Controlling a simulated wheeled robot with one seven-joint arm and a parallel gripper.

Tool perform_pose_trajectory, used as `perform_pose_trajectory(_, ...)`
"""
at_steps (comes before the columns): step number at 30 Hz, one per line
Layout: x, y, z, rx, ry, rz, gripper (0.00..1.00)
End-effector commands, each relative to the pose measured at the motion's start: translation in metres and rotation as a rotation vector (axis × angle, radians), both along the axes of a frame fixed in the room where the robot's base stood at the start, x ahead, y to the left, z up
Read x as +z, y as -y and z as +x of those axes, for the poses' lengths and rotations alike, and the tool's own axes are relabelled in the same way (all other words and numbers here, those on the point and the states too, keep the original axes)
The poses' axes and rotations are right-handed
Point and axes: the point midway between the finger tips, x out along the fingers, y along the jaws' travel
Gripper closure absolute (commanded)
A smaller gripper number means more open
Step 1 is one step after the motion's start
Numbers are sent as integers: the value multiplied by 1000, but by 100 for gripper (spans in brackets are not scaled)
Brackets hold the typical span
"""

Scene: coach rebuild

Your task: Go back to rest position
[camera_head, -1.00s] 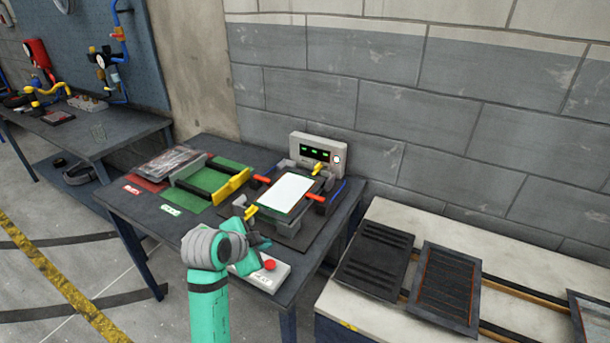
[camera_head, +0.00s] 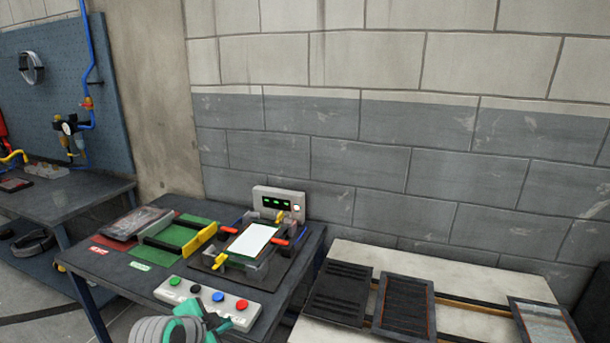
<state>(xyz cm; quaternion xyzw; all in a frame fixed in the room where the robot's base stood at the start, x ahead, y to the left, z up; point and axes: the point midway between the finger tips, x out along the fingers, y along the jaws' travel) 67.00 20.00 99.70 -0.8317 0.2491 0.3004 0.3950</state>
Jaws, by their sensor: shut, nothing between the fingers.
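My gripper (camera_head: 208,324) is low in the view at the bottom edge, in front of the dark table (camera_head: 110,267). Its teal fingers overlap the near edge of the button box (camera_head: 232,304) in the picture. It is shut and holds nothing. The wrist is grey, and the rest of my arm is out of view. The button box has green, blue and red buttons in view.
A fixture with a white panel (camera_head: 250,239) stands on the table, with a grey display unit (camera_head: 279,202) showing green lights behind it. Red and green mats (camera_head: 203,219) lie left. A pale bench (camera_head: 460,324) with dark slatted panels (camera_head: 405,306) stands right. A block wall closes the back.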

Motion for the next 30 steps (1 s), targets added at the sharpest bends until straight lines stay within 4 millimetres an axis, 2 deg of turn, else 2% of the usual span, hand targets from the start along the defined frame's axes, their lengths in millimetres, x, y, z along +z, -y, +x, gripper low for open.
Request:
perform_pose_trajectory(2,0,0,0,0,0,0,100)
perform_pose_trajectory(17,-44,48,4,93,67,-153,100)
perform_pose_trajectory(23,-76,81,-2,166,105,-260,100)
perform_pose_trajectory(30,-124,129,-29,303,157,-420,100)
